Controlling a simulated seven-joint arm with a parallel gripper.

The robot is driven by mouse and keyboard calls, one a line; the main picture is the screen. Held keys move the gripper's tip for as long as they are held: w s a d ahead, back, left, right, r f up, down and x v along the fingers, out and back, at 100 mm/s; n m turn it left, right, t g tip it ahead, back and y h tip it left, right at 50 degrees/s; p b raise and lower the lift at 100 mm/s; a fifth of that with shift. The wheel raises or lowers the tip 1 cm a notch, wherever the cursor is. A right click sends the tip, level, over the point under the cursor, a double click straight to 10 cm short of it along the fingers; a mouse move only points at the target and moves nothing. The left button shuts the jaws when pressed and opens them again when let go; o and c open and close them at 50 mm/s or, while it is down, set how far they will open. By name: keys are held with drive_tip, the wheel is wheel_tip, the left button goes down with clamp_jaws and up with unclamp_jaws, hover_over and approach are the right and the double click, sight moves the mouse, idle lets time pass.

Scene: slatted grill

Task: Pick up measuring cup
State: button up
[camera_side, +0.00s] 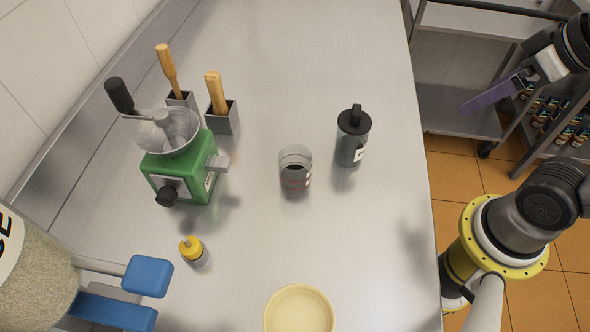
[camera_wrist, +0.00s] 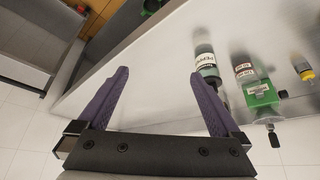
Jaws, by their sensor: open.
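The measuring cup (camera_side: 295,170) is a clear glass cup with dark contents, standing upright near the middle of the metal counter in the side view. My gripper (camera_side: 493,95) is in the upper right of the side view, beyond the counter's right edge and well away from the cup. Its purple fingers are wide apart and empty in the wrist view (camera_wrist: 158,75).
A dark shaker (camera_side: 353,136) stands right of the cup. A green grinder (camera_side: 180,168) and wooden-handled tools (camera_side: 216,95) in holders stand left. A small yellow-capped bottle (camera_side: 194,250) and a pale bowl (camera_side: 299,311) are nearer.

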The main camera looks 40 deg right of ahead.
wheel_tip(320, 180, up, 3)
wheel_tip(320, 180, up, 4)
drive_tip(key=n+t+y, duration=0.5)
drive_tip(key=t+y, duration=0.1)
drive_tip(key=y, duration=0.2)
hover_over(309, 171)
drive_tip(key=s, duration=0.1)
drive_tip(key=f+h, duration=0.1)
drive_tip(key=f, duration=0.5)
drive_tip(key=f+h, duration=0.1)
drive_tip(key=f, duration=0.6)
drive_tip(key=f+h, duration=0.1)
drive_tip(key=f, duration=0.6)
drive_tip(key=shift+s+d+f+t, duration=0.15)
drive_tip(key=shift+d+t, duration=0.1)
drive_tip(key=shift+t, duration=0.15)
drive_tip(key=shift+w+a+f+m, duration=0.15)
drive_tip(key=shift+w+f+m, duration=0.2)
drive_tip(key=shift+w, duration=0.1)
drive_tip(key=x, duration=0.6)
drive_tip(key=shift+w+a, duration=0.15)
drive_tip(key=shift+w, duration=0.1)
drive_tip(key=shift+c, duration=0.2)
